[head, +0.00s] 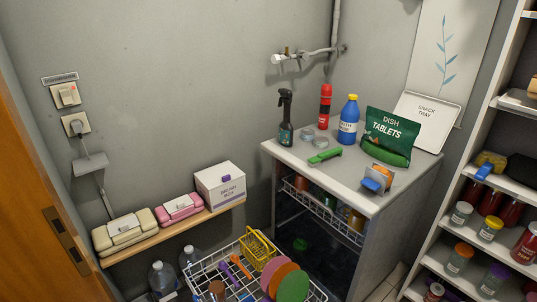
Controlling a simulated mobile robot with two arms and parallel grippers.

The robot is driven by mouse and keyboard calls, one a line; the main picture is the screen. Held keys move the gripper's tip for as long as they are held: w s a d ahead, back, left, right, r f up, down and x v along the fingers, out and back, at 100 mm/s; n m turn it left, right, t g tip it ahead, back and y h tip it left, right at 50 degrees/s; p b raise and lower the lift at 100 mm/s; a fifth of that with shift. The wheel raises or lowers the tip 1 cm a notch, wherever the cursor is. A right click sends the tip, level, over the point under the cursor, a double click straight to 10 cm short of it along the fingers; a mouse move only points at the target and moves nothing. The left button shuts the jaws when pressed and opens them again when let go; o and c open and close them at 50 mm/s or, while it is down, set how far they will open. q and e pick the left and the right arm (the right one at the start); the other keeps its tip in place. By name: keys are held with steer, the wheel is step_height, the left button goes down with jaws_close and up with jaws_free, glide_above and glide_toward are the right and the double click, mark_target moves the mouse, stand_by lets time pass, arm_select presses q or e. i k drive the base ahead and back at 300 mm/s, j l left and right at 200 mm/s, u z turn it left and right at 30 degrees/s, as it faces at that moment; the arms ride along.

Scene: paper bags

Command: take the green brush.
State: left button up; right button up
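A green object (325,156), which looks like the green brush, lies flat on the grey cabinet top (345,178), near its front left part. Its bristles are too small to make out. A dark green bag labelled "Dish Tablets" (391,132) stands behind it to the right, with a brighter green patch at its lower front. Neither of my grippers shows in the head view.
A blue bottle (349,122), a red can (325,104), a dark spray bottle (286,122) and grey rings (306,135) stand behind the green object. A blue and orange item (376,180) lies to its right. A wire basket (203,268) is below; a shelf (440,236) bounds the right.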

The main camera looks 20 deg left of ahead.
mark_target(314, 162)
steer(key=u, duration=0.15)
steer(key=i+l+u, duration=0.15)
steer(key=i+l, duration=0.2)
steer(key=i+l+u, duration=0.15)
steer(key=i+l, duration=0.2)
steer(key=l, duration=0.1)
